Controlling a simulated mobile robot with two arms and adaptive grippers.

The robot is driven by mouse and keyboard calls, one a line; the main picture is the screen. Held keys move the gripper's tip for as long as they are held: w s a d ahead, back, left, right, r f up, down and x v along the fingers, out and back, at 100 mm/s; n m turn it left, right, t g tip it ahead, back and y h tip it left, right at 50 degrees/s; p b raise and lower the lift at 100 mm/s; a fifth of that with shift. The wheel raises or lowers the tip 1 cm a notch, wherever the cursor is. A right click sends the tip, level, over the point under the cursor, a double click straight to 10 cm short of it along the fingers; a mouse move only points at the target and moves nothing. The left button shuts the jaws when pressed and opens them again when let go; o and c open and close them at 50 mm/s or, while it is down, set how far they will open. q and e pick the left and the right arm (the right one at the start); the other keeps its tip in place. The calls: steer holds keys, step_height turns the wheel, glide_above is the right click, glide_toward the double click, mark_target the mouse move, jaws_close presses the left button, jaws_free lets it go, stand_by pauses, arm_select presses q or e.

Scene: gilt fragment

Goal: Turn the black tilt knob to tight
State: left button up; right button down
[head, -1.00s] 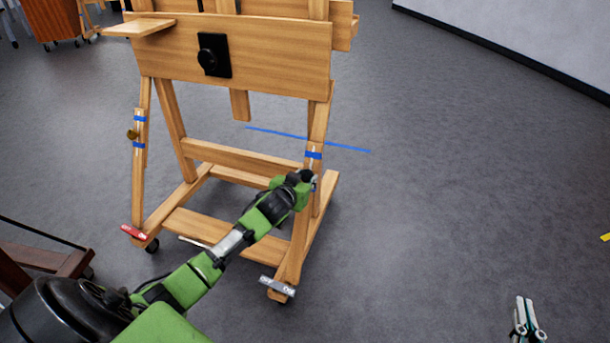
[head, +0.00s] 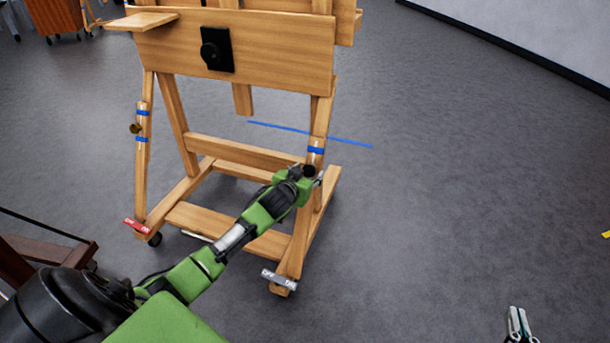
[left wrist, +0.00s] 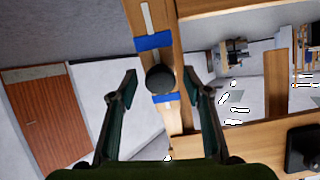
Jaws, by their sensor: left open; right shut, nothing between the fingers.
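The wooden easel (head: 240,148) stands in front of me. A black knob (head: 309,170) sits on its right upright just below a blue tape band, partly hidden by my left gripper (head: 312,180). In the left wrist view, the round black knob (left wrist: 160,79) lies between two blue tape bands. My left gripper's (left wrist: 159,74) two fingers are spread, one on each side of the knob, with gaps visible. I cannot tell how deep the fingers reach. A pale pointer-like strip (left wrist: 148,18) lies on the upright above. My right gripper (head: 518,320) is shut and empty at the lower right.
A second black knob on a black plate (head: 217,49) is on the easel's front board. A brass knob (head: 135,128) is on the left upright. Red (head: 136,225) and grey (head: 279,280) caster levers are at the feet.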

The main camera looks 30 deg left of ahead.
arm_select(q)
steer(key=v, duration=1.2)
stand_by(0.3)
